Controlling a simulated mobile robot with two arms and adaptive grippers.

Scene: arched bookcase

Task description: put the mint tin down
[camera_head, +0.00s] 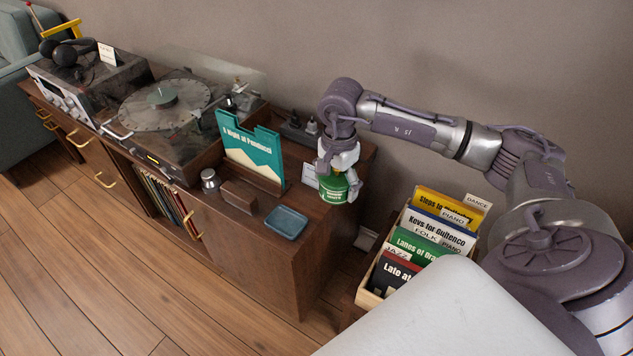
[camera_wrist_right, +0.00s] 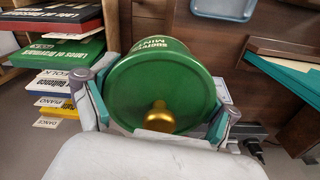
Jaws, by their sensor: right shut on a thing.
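The green mint tin (camera_head: 333,191) hangs in my right gripper (camera_head: 339,180), near the right end of the wooden cabinet (camera_head: 262,257). In the right wrist view the tin (camera_wrist_right: 165,85) fills the middle, its round green face with a gold knob turned to the camera. The fingers of the right gripper (camera_wrist_right: 160,98) are shut on both sides of it. White lettering shows on its side. The tin appears raised above the cabinet top; its exact height is hard to tell. My left gripper is not in view.
A blue tray (camera_head: 286,222) lies empty on the cabinet top. Nearby stand a teal record sleeve (camera_head: 251,150), a small metal pot (camera_head: 210,180) and a brown wooden block (camera_head: 239,196). A turntable (camera_head: 163,106) is further left. A crate of records (camera_head: 369,299) stands right of the cabinet.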

